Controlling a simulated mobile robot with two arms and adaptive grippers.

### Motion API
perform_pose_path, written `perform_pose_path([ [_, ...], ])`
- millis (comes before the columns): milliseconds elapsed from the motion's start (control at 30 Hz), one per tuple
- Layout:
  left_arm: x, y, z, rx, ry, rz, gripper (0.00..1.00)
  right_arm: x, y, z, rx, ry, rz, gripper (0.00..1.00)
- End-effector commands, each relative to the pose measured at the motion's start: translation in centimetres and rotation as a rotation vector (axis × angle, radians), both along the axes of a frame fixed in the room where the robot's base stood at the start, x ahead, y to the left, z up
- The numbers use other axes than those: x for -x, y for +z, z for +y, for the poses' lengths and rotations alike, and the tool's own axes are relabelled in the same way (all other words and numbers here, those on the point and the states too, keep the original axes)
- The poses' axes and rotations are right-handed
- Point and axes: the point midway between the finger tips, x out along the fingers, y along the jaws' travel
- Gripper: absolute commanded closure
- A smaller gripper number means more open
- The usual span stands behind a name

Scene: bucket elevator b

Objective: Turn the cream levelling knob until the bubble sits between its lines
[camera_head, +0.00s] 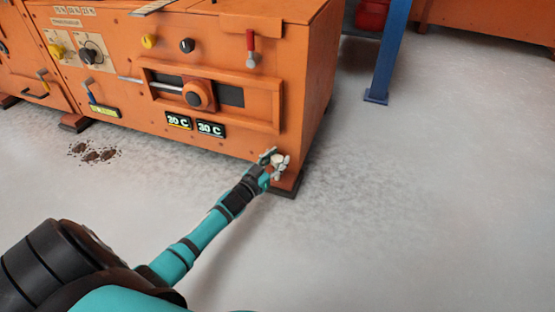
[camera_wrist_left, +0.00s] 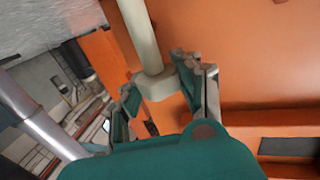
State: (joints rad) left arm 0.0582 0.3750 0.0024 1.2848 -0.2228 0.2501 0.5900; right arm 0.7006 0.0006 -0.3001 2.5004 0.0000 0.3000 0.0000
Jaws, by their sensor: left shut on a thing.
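The cream levelling knob (camera_head: 279,160) is at the lower right corner of the orange machine, close to the floor. In the left wrist view the cream knob (camera_wrist_left: 157,83) is a small block on the end of a thick cream shaft. My left gripper (camera_head: 272,160) is shut on the knob, with a finger on each side. These fingers also show in the left wrist view, on both sides of the knob. I cannot make out a bubble or its lines in either view. My right gripper is not in view.
A small yellow-green strip (camera_head: 104,110) sits low on the left. A blue post (camera_head: 388,55) stands behind right. Dark debris (camera_head: 95,153) lies on the otherwise open floor.

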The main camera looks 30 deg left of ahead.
Motion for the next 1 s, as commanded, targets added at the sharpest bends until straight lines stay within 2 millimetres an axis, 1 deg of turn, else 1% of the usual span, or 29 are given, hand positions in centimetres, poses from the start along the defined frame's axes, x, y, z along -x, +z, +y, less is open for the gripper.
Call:
perform_pose_path([
  [667,0.08,-0.02,-0.01,-0.002,-0.073,0.001,0.99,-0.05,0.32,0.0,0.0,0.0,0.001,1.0],
  [867,0.09,-0.07,0.08,-0.006,-0.165,0.003,0.99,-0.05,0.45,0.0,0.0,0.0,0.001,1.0],
  [1000,0.08,-0.26,0.21,-0.008,-0.276,0.004,0.99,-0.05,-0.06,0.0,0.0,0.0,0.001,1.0],
])
